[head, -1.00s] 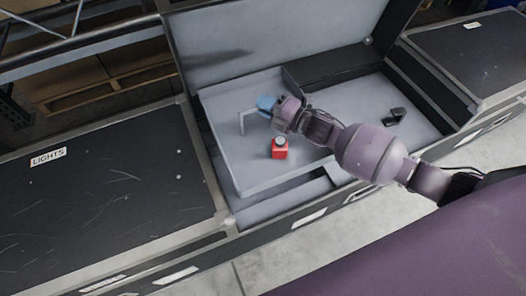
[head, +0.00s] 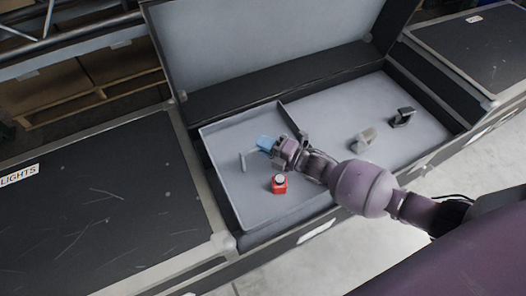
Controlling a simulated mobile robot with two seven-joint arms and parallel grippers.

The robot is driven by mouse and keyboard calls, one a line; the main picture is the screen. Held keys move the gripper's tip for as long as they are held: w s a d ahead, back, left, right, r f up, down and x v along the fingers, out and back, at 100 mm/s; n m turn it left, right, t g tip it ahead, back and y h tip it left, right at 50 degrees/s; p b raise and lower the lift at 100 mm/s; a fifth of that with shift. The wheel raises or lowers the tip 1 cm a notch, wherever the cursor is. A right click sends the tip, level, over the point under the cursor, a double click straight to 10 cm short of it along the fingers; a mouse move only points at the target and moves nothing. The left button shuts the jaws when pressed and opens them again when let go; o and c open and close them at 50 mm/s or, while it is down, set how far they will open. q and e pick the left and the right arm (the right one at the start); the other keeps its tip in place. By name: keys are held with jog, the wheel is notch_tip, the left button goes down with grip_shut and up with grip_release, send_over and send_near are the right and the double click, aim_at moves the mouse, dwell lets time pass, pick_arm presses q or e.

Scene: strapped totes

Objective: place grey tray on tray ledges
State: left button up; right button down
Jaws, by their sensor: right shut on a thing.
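The grey tray (head: 225,180) lies in the left part of the open case and looks roughly level. Its rim is close to the case walls, but I cannot tell whether it rests on the ledges, which are hidden under it. My right gripper (head: 274,148) is shut on the tray's raised handle (head: 243,162), and the jaws hide part of it. A blue thing (head: 264,142) shows at the fingertips. A red item with a round grey top (head: 279,185) stands in the tray. My left gripper is not in view.
The case's open lid (head: 260,50) stands at the back. A small grey object (head: 363,140) and a dark object (head: 402,117) lie on the case floor right of the tray. A closed black case (head: 90,215) stands at left, another (head: 475,50) at upper right.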

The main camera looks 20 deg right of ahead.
aim_at(264, 163)
notch_tip(264, 163, down, 3)
jog(key=shift+s+f+b, duration=0.1)
jog(key=shift+b, duration=0.35)
jog(key=shift+f, duration=0.3)
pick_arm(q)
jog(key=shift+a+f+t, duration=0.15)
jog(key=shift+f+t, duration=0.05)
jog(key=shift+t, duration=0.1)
pick_arm(e)
jog(key=shift+r, duration=0.15)
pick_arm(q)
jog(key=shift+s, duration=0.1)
pick_arm(e)
jog(key=c, duration=1.6)
grip_release()
jog(key=shift+f, duration=0.3)
jog(key=o, duration=0.5)
